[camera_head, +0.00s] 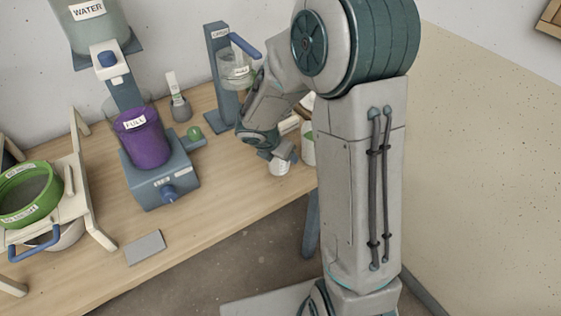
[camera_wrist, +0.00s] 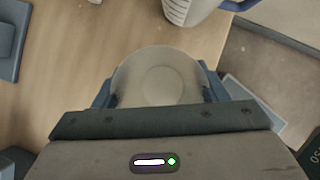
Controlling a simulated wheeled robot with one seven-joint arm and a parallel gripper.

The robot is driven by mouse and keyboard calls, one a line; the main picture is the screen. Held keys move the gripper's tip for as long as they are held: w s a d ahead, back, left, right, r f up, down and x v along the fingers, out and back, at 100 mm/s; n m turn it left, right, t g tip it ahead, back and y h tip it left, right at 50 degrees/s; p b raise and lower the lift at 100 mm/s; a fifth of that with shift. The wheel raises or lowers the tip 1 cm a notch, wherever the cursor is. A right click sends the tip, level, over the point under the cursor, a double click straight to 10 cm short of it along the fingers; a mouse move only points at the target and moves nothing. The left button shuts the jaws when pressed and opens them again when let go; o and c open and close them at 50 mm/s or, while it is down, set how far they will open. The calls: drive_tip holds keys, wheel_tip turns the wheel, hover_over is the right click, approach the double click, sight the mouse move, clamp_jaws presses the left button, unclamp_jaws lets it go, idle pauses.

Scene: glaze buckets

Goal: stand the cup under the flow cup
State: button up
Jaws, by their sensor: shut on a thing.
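A small white cup (camera_head: 279,168) is between the fingers of my gripper (camera_head: 282,153), near the right end of the table. The cup (camera_wrist: 158,72) also shows in the wrist view, seen from above, with a blue finger on each side. It looks upright and empty; I cannot tell whether its base touches the table. The likely flow cup is a clear vessel (camera_head: 234,72) with a white label, held on a blue stand (camera_head: 219,66) further back, left of my gripper. My arm hides part of its surroundings.
A purple FULL bucket (camera_head: 142,138) stands on a blue scale (camera_head: 163,184) to the left, beneath the WATER tank (camera_head: 92,24). A green sieve (camera_head: 30,194) is at far left. A white container (camera_head: 308,146) is partly behind my arm.

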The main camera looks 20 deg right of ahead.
drive_tip(key=shift+f+b, duration=0.35)
drive_tip(key=shift+f, duration=1.45)
drive_tip(key=shift+f, duration=0.25)
drive_tip(key=o, duration=1)
